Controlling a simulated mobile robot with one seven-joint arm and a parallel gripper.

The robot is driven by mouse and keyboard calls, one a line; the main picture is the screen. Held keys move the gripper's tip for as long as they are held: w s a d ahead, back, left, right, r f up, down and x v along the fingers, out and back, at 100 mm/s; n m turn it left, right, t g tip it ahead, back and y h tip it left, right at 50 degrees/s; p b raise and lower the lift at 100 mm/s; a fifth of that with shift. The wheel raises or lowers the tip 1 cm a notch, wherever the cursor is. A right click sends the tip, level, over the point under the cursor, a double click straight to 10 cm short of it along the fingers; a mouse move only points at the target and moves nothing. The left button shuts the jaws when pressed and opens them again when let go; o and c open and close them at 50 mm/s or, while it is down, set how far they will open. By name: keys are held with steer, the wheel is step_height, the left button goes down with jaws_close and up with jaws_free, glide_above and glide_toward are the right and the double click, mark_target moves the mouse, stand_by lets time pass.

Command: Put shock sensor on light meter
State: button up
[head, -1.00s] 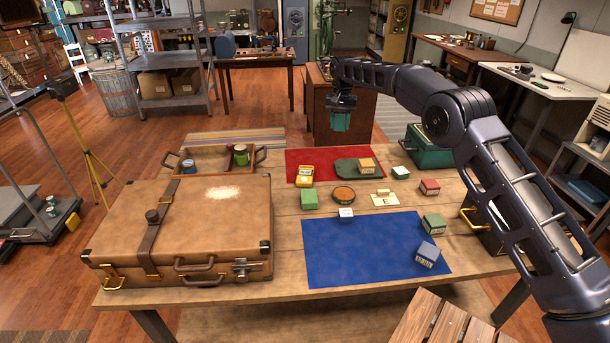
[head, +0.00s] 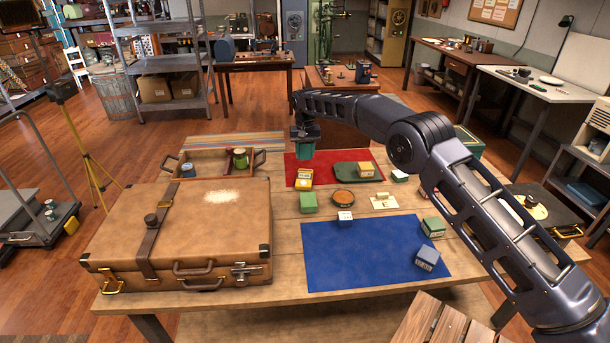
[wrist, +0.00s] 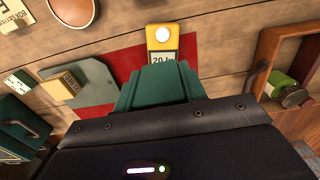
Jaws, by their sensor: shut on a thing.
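My gripper (head: 305,140) is shut on a dark green block-like thing, which I take to be the shock sensor (head: 304,152). In the wrist view the sensor (wrist: 160,88) fills the space in front of the gripper; its underside is hidden. The light meter, a yellow box with a white dome and a "20 lx" display, lies on the red cloth near its left edge (head: 304,179). In the wrist view the light meter (wrist: 163,37) shows just beyond the held sensor. The sensor is in the air, apart from the meter.
A wooden tray (head: 172,167) with cans stands left of the red cloth (head: 328,158). A large suitcase (head: 200,215) fills the table's left side. A dark green flat piece (head: 345,170) lies right of the meter.

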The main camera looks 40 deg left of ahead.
mark_target(305, 181)
step_height(305, 181, down, 10)
steer(key=shift+f, duration=0.25)
stand_by(0.3)
steer(key=shift+f, duration=0.1)
steer(key=o, duration=1)
step_height(305, 181, up, 12)
steer(key=shift+r, duration=0.1)
